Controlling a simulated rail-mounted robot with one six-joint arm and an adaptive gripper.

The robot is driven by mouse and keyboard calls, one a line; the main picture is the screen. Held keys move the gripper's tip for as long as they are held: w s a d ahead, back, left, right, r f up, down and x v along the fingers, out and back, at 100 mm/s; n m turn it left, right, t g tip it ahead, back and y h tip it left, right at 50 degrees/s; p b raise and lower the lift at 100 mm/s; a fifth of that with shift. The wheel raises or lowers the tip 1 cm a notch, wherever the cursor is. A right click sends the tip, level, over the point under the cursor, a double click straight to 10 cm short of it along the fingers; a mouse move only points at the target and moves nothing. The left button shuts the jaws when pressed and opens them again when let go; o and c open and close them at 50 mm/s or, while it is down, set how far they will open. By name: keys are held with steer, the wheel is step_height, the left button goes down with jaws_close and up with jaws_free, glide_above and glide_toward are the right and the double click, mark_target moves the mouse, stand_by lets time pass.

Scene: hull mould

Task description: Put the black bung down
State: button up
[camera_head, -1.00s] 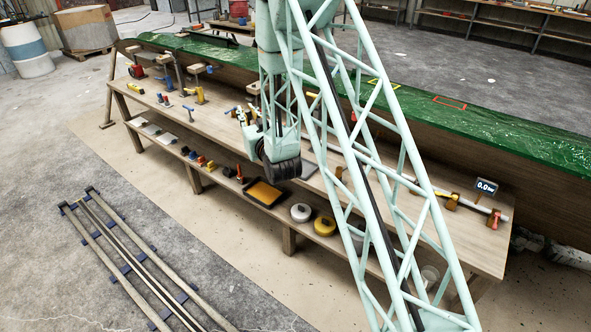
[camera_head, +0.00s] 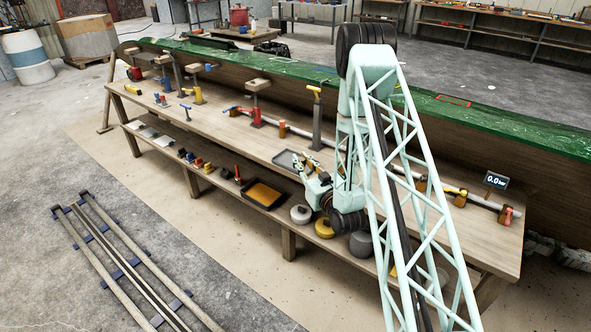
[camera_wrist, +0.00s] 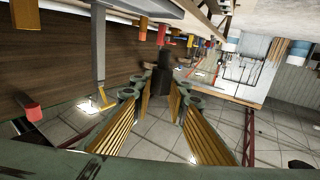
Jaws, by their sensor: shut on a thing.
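My gripper (camera_head: 303,165) is in front of the bench's right half in the head view, its fingers pointing left and up. In the wrist view my gripper (camera_wrist: 165,85) has its ribbed yellow-padded fingers converging on a dark block, which looks like the black bung (camera_wrist: 161,78). The bung is held at the fingertips; its lower end is partly hidden by the fingers. In the head view the bung is too small to make out. A shallow grey tray (camera_head: 285,159) lies on the bench top just left of the fingertips; I cannot tell the height between them.
The wooden bench (camera_head: 215,125) carries clamps and posts along its back. Its lower shelf holds a black tray with an orange inside (camera_head: 262,194), a white round tin (camera_head: 300,214) and a yellow tin (camera_head: 324,228). A pressure display (camera_head: 496,180) stands at the right end.

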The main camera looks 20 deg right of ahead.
steer(key=s+d+f, duration=0.1)
steer(key=s+d+f+b, duration=0.1)
steer(key=f, duration=0.1)
steer(key=shift+d+f, duration=0.15)
steer(key=shift+f, duration=0.05)
steer(key=w+d, duration=0.1)
steer(key=w, duration=0.4)
steer(key=w+d+f+b, duration=0.1)
steer(key=w+d, duration=0.1)
steer(key=w, duration=0.3)
steer(key=w+d+b, duration=0.1)
steer(key=w+d, duration=0.1)
steer(key=w, duration=0.3)
steer(key=shift+w+f, duration=0.1)
steer(key=shift+f, duration=0.15)
steer(key=shift+f+b, duration=0.7)
steer(key=shift+f, duration=1.05)
steer(key=shift+f, duration=0.15)
steer(key=o, duration=0.7)
steer(key=shift+o, duration=0.2)
steer(key=shift+r, duration=0.2)
